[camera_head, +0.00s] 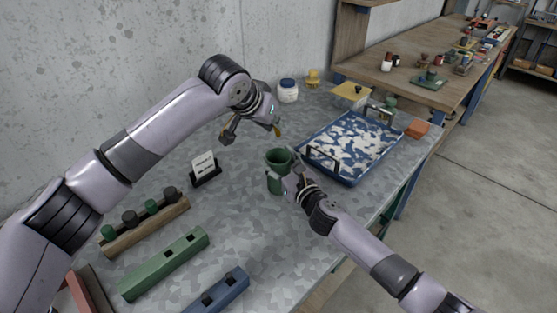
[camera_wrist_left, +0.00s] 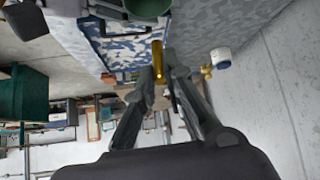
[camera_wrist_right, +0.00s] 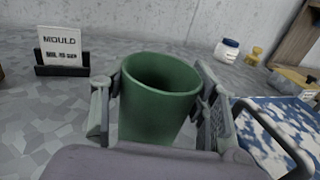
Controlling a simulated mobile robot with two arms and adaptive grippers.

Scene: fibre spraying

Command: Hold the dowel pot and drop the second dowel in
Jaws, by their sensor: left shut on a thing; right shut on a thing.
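The dowel pot (camera_head: 279,157) is a dark green tapered cup, upright over the table. My right gripper (camera_head: 284,178) is shut on it, with fingers on both sides of the pot in the right wrist view (camera_wrist_right: 158,100). The pot's inside shows dark and I cannot see a dowel in it. My left gripper (camera_head: 277,128) is above and behind the pot, shut on a slim brass-coloured dowel (camera_wrist_left: 157,58). The dowel is apart from the pot. The pot's edge also shows at the top of the left wrist view (camera_wrist_left: 148,6).
A blue tray (camera_head: 348,181) with white flakes lies right of the pot. A "MOULD" sign (camera_head: 205,168) stands to its left. A wooden rack with dark and green plugs (camera_head: 146,228), a green block (camera_head: 165,264) and a blue block (camera_head: 222,290) lie nearer. A white jar (camera_head: 288,91) stands behind.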

